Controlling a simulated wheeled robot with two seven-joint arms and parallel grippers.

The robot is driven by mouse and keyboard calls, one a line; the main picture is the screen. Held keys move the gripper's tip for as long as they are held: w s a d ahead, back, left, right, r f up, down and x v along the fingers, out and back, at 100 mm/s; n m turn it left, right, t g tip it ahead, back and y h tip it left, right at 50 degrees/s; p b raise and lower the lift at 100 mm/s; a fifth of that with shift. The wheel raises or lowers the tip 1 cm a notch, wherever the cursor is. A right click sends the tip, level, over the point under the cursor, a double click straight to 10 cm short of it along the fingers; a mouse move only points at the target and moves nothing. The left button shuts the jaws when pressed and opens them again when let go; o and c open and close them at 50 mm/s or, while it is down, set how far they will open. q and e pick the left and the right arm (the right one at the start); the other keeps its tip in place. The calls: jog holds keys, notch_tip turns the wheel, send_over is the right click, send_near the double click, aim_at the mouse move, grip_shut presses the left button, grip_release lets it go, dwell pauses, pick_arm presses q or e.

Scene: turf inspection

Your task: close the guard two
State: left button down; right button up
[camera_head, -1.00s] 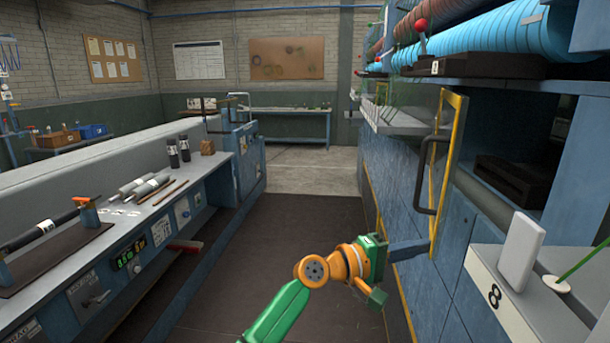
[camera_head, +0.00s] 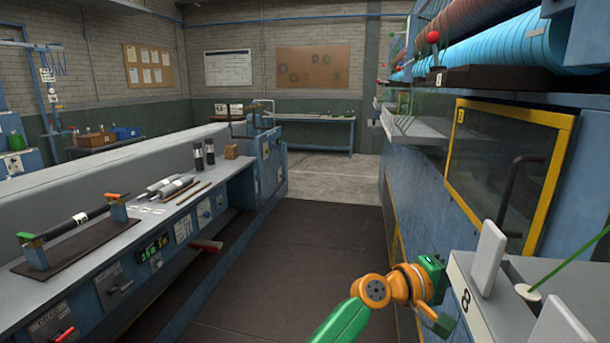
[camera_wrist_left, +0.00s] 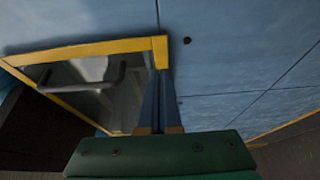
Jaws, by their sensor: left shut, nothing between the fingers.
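The guard is a clear panel in a yellow frame (camera_head: 562,165) with a black handle (camera_head: 514,185), on the blue machine at the right. It lies close to the machine face; I cannot tell whether it is fully shut. Its yellow frame (camera_wrist_left: 90,49) and handle (camera_wrist_left: 85,86) also show in the left wrist view. My left gripper (camera_wrist_left: 163,78) is shut and empty, its fingertips at the frame's corner; contact is not certain. My right gripper is out of view.
A grey ledge marked 8 (camera_head: 468,300) with white upright blocks (camera_head: 486,257) and a green rod (camera_head: 575,260) stands at the front right. A workbench (camera_head: 165,228) with rollers runs along the left. The dark floor (camera_head: 310,250) between is clear.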

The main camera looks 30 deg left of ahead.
pick_arm(q)
jog(key=b+v, duration=0.1)
jog(key=v, duration=0.6)
jog(key=a+f+g+y, duration=0.1)
jog(key=a+f+y, duration=0.2)
jog(key=f, duration=0.9)
jog(key=a+f+g+y, duration=0.1)
jog(key=a+f+y, duration=0.2)
jog(key=f, duration=0.9)
jog(key=s+a+f+m+g+y, duration=0.15)
jog(key=s+f, duration=0.25)
jog(key=f, duration=0.4)
jog(key=s+a+f+g+y, duration=0.1)
jog(key=s+a+f+y, duration=0.15)
jog(key=s+f, duration=0.4)
jog(key=s+a+f+m+g+y, duration=0.1)
jog(key=s+a+f+m+g, duration=0.25)
jog(key=s+f, duration=0.85)
jog(key=s+f+m+g, duration=0.2)
jog(key=s+f+m, duration=0.1)
jog(key=s, duration=0.9)
jog(key=s+f+m+g+y, duration=0.1)
jog(key=s+f, duration=0.4)
jog(key=s, duration=0.7)
jog(key=m+g, duration=0.1)
jog(key=m, duration=0.1)
jog(key=shift+a+m+y, duration=0.3)
jog(key=shift+a+m, duration=0.05)
jog(key=shift+m, duration=0.05)
